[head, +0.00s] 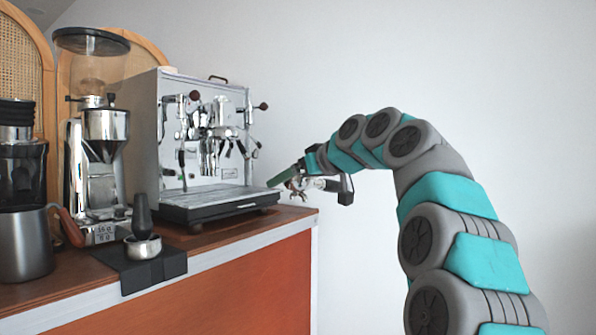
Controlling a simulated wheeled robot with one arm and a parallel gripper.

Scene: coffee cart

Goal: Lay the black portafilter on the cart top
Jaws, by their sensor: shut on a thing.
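My gripper (310,180) is at the right end of the cart, just right of the espresso machine's drip tray. It is shut on a small silver and dark thing, which looks like the black portafilter (322,184). The gripper partly hides it, and its handle is hard to make out. The held thing appears to be in the air near the right end of the cart top. The wooden cart top (232,229) has a bare strip along its front, in front of the espresso machine (203,135).
A black tamper (142,212) stands on a black mat (155,272) at the front edge. A grinder (98,150) stands behind it, left of the machine. A steel pitcher (25,245) is at the far left. The cart's right edge lies close to my gripper.

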